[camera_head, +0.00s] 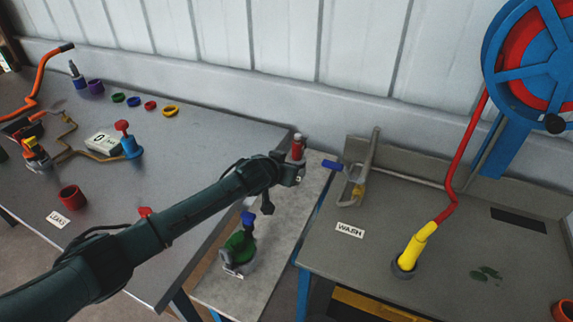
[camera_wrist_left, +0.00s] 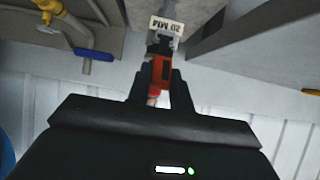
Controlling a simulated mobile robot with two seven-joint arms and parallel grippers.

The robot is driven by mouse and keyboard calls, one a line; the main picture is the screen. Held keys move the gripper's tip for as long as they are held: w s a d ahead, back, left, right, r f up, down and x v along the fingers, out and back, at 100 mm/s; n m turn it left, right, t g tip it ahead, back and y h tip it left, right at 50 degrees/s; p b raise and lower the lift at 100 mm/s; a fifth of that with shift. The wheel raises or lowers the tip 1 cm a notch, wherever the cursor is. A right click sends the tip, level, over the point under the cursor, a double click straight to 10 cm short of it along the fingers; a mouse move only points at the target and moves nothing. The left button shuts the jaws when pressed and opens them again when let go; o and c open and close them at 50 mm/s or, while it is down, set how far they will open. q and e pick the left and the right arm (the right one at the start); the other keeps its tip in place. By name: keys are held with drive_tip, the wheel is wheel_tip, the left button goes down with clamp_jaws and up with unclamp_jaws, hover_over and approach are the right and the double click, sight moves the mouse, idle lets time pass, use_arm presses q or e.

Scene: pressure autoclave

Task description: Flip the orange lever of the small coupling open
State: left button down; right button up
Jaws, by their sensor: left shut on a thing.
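My left gripper (camera_head: 298,170) reaches in from the left and is held over the far end of the narrow grey stand. In the left wrist view its fingers (camera_wrist_left: 158,88) are closed around an orange piece (camera_wrist_left: 161,68) with a red part close to it. A grey part and a white tag (camera_wrist_left: 166,25) reading "20 MIN" upside down sit just beyond the fingertips. In the head view a red cylinder (camera_head: 298,148) with a grey top stands up at the gripper. I cannot tell whether the orange piece is the coupling's lever. My right gripper is not in view.
A wash bench (camera_head: 450,270) with a blue-handled tap (camera_head: 334,166) and a yellow nozzle (camera_head: 416,246) stands to the right. A green fitting (camera_head: 238,246) is below my arm. The left table (camera_head: 190,135) holds several coloured rings, fittings and an orange-handled pipe (camera_head: 36,85).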

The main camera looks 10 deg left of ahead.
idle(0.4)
use_arm(q)
drive_tip(key=c, duration=1.2)
unclamp_jaws()
drive_tip(key=shift+c, duration=0.2)
wheel_tip(320, 180, up, 10)
drive_tip(key=shift+f+b, duration=0.1)
drive_tip(key=shift+b, duration=0.2)
drive_tip(key=shift+c, duration=0.4)
